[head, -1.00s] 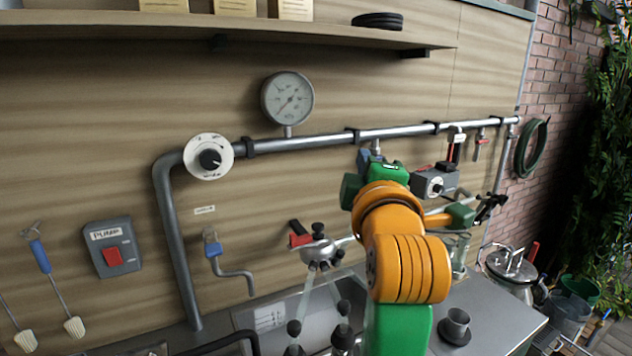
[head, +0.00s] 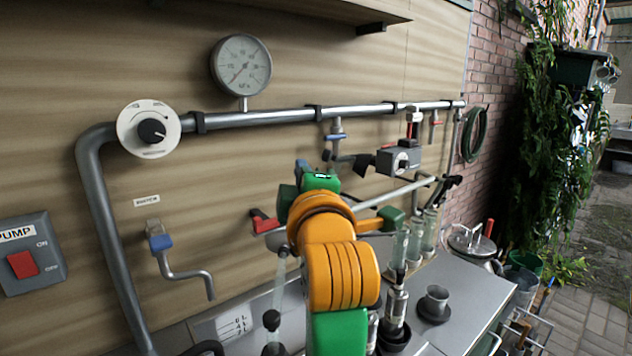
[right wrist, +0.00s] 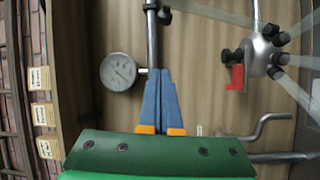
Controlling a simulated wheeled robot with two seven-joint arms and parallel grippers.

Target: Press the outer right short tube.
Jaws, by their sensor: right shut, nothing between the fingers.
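My right gripper (right wrist: 158,74) shows in the right wrist view with its blue fingers shut and empty, near the wall. In the head view my right gripper (head: 301,166) is mostly hidden behind its own orange and green arm. A metal claw (right wrist: 262,55) with black stubs and several pale tubes (right wrist: 301,96) is at the upper right of the wrist view, apart from the fingers. I cannot tell which tube is the outer right one. In the head view the arm hides the claw, and one pale short tube (head: 281,282) shows left of it. My left gripper is not in view.
A wall pipe (head: 270,116) with a gauge (head: 241,66) and a dial (head: 148,130) runs behind the arm.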

